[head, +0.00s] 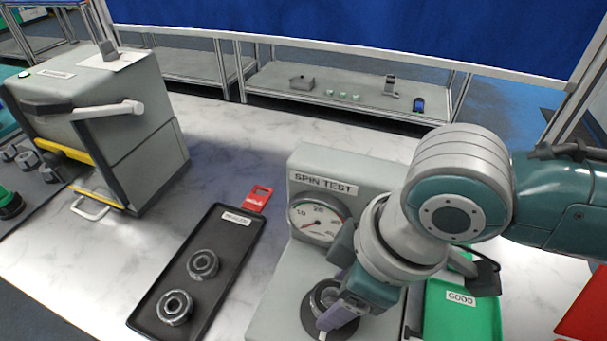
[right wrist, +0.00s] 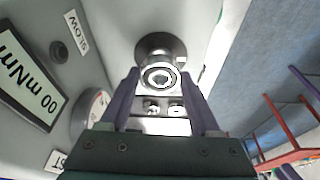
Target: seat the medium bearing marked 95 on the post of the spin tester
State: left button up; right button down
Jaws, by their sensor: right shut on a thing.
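The spin tester (head: 330,172) stands at front centre, a grey unit with a round gauge and a "SPIN TEST" label. A dark round seat (head: 309,318) is on its base. My right gripper (head: 335,301) reaches down over this seat, shut on a bearing (head: 322,292). In the right wrist view the bearing (right wrist: 158,77) shows between the purple fingertips, in front of the dark round seat (right wrist: 158,45). I cannot read a number on it, nor tell whether it is on the post, which is hidden. My left gripper is not in view.
A black tray (head: 222,262) left of the tester holds two bearings (head: 203,264), with a red tag (head: 258,198) at its far end. A green "GOOD" tray (head: 455,325) and a red bin (head: 588,315) are at right. A grey machine with a lever (head: 120,110) stands at left.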

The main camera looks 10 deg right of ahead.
jog(key=shift+f, duration=0.6)
dwell(0.3)
jog(key=shift+f+b, duration=0.3)
dwell(0.4)
jog(key=shift+c, duration=0.2)
grip_release()
jog(key=shift+o, duration=0.2)
notch_tip(320, 180, up, 8)
jog(key=p, duration=0.8)
jog(key=shift+f, duration=0.2)
